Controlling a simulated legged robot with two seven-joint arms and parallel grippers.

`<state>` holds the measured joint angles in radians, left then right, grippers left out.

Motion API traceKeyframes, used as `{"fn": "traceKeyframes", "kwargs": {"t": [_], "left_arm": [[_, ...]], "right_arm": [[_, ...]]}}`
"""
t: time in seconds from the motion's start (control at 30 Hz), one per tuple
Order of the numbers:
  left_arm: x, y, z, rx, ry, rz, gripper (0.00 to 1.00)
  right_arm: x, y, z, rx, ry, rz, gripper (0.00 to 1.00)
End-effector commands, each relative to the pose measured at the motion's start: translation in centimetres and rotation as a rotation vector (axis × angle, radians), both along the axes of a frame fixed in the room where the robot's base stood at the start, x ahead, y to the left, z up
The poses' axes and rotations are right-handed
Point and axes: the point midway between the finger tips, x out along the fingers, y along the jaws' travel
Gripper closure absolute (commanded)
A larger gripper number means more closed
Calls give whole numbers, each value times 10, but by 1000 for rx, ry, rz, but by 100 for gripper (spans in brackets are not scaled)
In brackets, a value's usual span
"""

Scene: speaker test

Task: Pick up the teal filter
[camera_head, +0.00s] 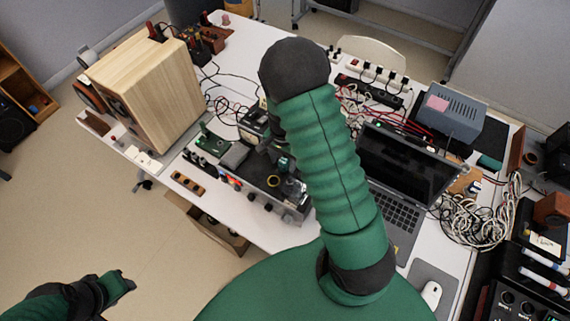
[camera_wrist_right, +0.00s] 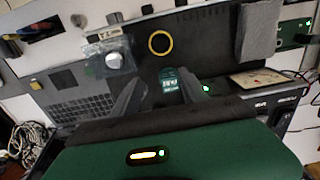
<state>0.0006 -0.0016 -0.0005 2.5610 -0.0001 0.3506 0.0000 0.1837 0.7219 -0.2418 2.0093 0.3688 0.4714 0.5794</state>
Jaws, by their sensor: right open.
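The teal filter (camera_wrist_right: 170,79), a small block with pale print, lies on a dark surface in the right wrist view. It also shows in the head view (camera_head: 283,163), partly hidden by my right arm. My right gripper (camera_wrist_right: 161,88) is open, with one dark finger on each side of the filter. I cannot tell whether the fingers touch it. In the head view the right gripper (camera_head: 270,149) is mostly hidden behind my green arm. My left gripper (camera_head: 121,284) is low at the left, away from the table, and its jaws are not clear.
A yellow ring (camera_wrist_right: 160,43) and a clear bag with a grey knob (camera_wrist_right: 115,60) lie close to the filter. A laptop (camera_head: 402,180) stands right of my arm, a wooden speaker (camera_head: 150,88) at the left. Cables (camera_head: 480,215) clutter the right side.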

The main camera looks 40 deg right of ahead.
Motion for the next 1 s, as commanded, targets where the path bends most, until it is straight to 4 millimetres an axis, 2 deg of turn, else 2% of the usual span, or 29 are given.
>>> {"fn": "traceKeyframes", "kwargs": {"t": [0.13, 0.23, 0.4, 0.8, 1.0], "left_arm": [[0, 0, 5, 0, 0, -1, 64], [0, 0, 6, 0, 0, -1, 64], [0, 0, 6, 0, 0, -1, 64], [0, 0, 6, 0, 0, -1, 64], [0, 0, 6, 0, 0, -1, 64]], "right_arm": [[3, -9, -30, -3, -4, -8, 47], [4, -9, -36, -6, -9, -8, 47], [3, -11, -35, -9, -15, -9, 47], [5, -11, -34, -11, -14, -8, 98], [5, -11, -35, -10, -15, -8, 100]]}}
